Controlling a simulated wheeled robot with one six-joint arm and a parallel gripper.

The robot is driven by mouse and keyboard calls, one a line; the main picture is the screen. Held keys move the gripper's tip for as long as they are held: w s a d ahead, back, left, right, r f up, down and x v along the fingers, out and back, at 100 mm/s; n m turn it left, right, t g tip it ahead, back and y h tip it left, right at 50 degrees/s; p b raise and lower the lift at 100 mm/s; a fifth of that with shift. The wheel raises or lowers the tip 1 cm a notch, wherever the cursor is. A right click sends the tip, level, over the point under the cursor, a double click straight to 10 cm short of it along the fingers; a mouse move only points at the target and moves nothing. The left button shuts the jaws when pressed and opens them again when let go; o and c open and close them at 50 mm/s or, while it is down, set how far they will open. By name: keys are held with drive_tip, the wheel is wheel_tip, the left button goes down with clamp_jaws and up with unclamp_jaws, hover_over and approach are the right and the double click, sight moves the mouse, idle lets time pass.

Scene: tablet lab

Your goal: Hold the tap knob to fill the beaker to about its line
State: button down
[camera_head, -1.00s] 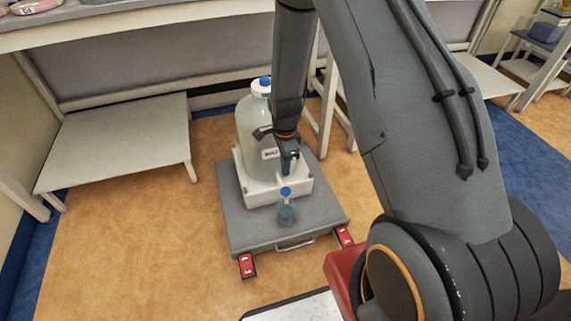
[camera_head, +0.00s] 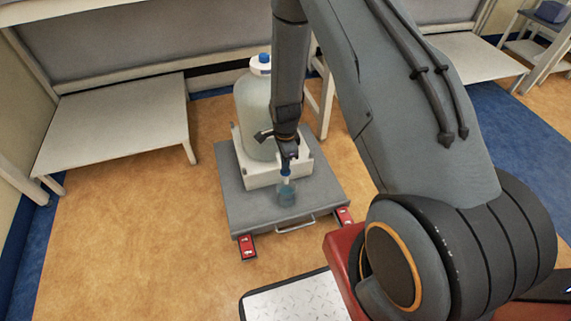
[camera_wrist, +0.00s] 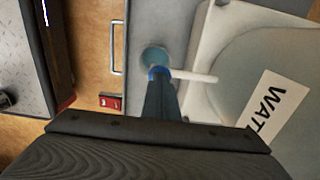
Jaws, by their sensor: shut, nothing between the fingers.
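The large water bottle (camera_head: 252,115) with a white and blue cap sits in a white stand (camera_head: 262,176). Its label reading "WAT" shows in the wrist view (camera_wrist: 272,103). A white tap (camera_wrist: 195,76) sticks out from it with a blue knob (camera_wrist: 158,71). The beaker (camera_head: 287,194) stands below the tap; it also shows in the wrist view (camera_wrist: 153,55), bluish inside. Its line and exact level cannot be made out. My gripper (camera_head: 288,160) is shut with nothing between its fingers. In the wrist view its tips (camera_wrist: 161,84) are right at the knob, partly hiding it; contact cannot be confirmed.
The stand and beaker rest on a low grey platform (camera_head: 236,212) with a front handle (camera_head: 294,226) and red corner blocks (camera_head: 247,246). A low white table (camera_head: 120,130) stands at the left. Open floor (camera_head: 130,240) lies between.

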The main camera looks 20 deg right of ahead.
drive_tip(key=shift+s+f, duration=0.15)
drive_tip(key=shift+f, duration=1.05)
drive_tip(key=shift+s+r, duration=0.1)
drive_tip(key=shift+r, duration=0.35)
wheel_tip(320, 180, up, 14)
drive_tip(key=p, duration=0.4)
drive_tip(key=shift+w+f, duration=0.2)
drive_tip(key=shift+w, duration=0.15)
